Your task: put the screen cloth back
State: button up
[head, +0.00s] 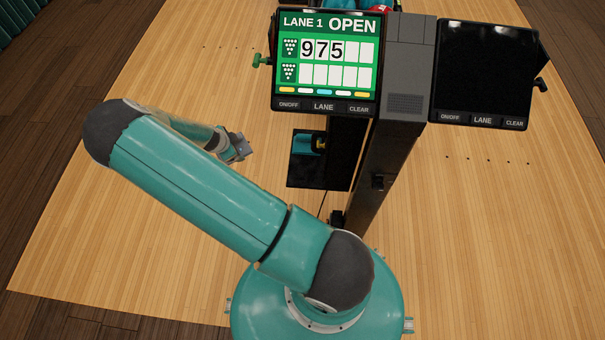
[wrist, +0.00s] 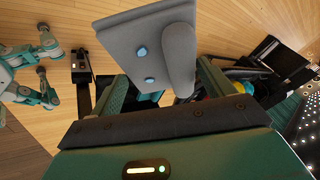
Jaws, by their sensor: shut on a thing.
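My gripper (head: 236,150) is left of the lane console in the head view, below the lit screen (head: 325,60). In the wrist view, the piece stands out beyond the fingers and is clear of any surface. In the head view it shows only as a small grey shape at the fingertips. The lit screen reads LANE 1 OPEN, with 975 in the top row.
A dark second screen (head: 484,75) is at the right of the console. A dark panel (head: 300,169) with a teal and yellow item is below the screen. The wooden floor (head: 110,230) at left is clear.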

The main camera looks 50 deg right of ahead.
aim_at(243, 147)
jog(key=d+f+m+g, duration=0.1)
jog(key=d+f, duration=0.1)
jog(key=s+d+f+m+g, duration=0.1)
jog(key=d+f+m+g, duration=0.1)
jog(key=shift+s+f, duration=0.1)
jog(key=shift+s, duration=0.05)
jog(key=s+d+f+m+g+y, duration=0.1)
jog(key=s+d+f, duration=0.1)
jog(key=s+d, duration=0.2)
jog(key=s+d+f+m+g, duration=0.1)
jog(key=s+d+f, duration=0.1)
jog(key=s+d, duration=0.2)
jog(key=s+d+f+m+g+y, duration=0.1)
jog(key=s+d+f, duration=0.2)
jog(key=s, duration=0.6)
jog(key=shift+d+f+m+y, duration=0.1)
jog(key=shift+d+m+y, duration=0.25)
jog(key=shift+d, duration=0.65)
notch_tip(243, 147, down, 4)
jog(key=shift+r, duration=0.2)
jog(key=shift+s+d+f, duration=0.1)
jog(key=shift+d+f, duration=0.05)
jog(key=shift+f, duration=0.2)
